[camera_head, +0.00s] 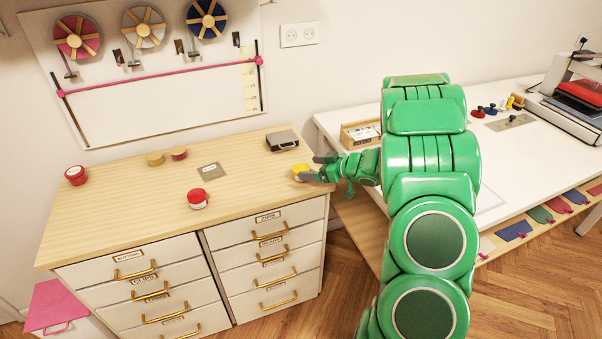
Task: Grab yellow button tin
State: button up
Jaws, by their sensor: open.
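The yellow button tin (300,169) sits on the wooden top of the drawer cabinet, near its right end. My gripper (312,168) reaches in from the right at the tin, with its dark fingers open. One finger shows behind the tin and one in front, so the tin appears at least partly between them. I cannot tell whether either finger touches it. The fingers hide part of the tin's right side.
Red tins (197,199) and (76,175) stand further left, with a tan tin (155,158) and a dark red tin (179,153) behind. A white table (480,160) stands right.

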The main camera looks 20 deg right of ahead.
aim_at(298, 169)
jog(key=shift+f+x, duration=0.2)
jog(key=shift+x, duration=0.95)
jog(key=shift+f+x, duration=0.15)
jog(key=shift+x, duration=1.05)
jog(key=shift+f+x, duration=0.2)
jog(key=shift+x, duration=0.95)
jog(key=shift+s+d, duration=0.1)
jog(key=shift+s, duration=0.1)
jog(key=shift+c, duration=0.4)
jog(key=c, duration=1)
jog(key=shift+c, duration=0.2)
jog(key=shift+r, duration=0.15)
